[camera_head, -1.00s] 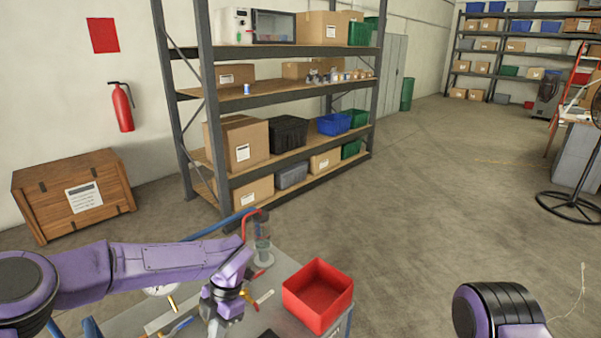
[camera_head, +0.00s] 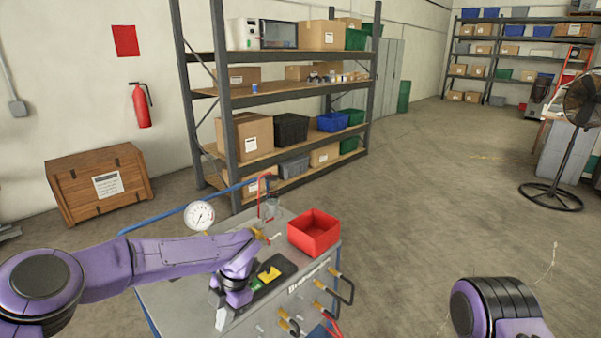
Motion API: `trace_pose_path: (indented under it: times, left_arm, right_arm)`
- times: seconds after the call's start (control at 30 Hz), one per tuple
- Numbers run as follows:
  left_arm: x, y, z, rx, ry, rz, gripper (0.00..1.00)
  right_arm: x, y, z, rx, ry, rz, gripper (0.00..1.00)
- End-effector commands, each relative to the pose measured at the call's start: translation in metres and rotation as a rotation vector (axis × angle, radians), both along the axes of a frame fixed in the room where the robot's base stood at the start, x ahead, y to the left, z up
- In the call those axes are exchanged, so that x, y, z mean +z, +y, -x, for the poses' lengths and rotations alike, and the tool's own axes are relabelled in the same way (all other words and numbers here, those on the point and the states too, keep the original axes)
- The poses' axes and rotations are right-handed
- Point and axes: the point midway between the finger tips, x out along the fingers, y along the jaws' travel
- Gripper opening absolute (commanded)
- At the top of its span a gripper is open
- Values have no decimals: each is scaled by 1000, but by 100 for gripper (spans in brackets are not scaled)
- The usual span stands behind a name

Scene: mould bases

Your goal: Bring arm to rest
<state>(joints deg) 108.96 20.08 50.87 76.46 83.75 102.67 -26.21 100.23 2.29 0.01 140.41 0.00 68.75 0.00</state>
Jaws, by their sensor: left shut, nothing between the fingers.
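My left arm reaches in from the left over the grey trolley (camera_head: 165,297). My left gripper (camera_head: 222,317) points down at the trolley's near part, shut and empty. I cannot tell whether it touches the surface. Only a purple and black part of my right arm shows at the bottom right; its gripper is out of view.
A red bin (camera_head: 314,232) stands on the trolley, right of my left gripper. A pressure gauge (camera_head: 199,215) stands at its far left side. Yellow-ended fittings and cables (camera_head: 334,293) stick out at its front. A shelf rack (camera_head: 222,150) stands behind. Open floor lies right.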

Motion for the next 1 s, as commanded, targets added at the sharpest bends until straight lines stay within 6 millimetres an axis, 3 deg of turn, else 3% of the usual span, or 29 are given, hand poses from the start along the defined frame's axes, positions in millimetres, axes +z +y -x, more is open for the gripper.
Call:
trace_pose_path:
  times: [0.27, 0.47, 0.57, 0.67, 0.8, 0.9, 1.0]
  left_arm:
    - [-36, 29, -5, -208, -178, -193, 0]
    - [-100, 42, 12, -557, -273, -354, 0]
    - [-141, 45, 33, -779, -291, -395, 0]
    - [-189, 47, 69, -1038, -281, -397, 0]
    - [-258, 55, 149, -1414, -197, -306, 0]
    - [-294, 69, 214, -1627, -97, -202, 0]
    - [-316, 88, 270, -1775, 15, -109, 0]
  right_arm:
    - [-3, 0, -1, 0, -2, 0, 43]
    - [-20, 0, -1, 0, -2, 0, 43]
    - [-32, 0, -1, 0, -1, 0, 43]
    - [-50, 0, -1, 0, -1, 1, 43]
    - [-78, 0, -1, 0, -1, 0, 43]
    - [-99, 0, -2, 0, -1, 0, 43]
    - [-117, 0, -2, 0, -1, 0, 43]
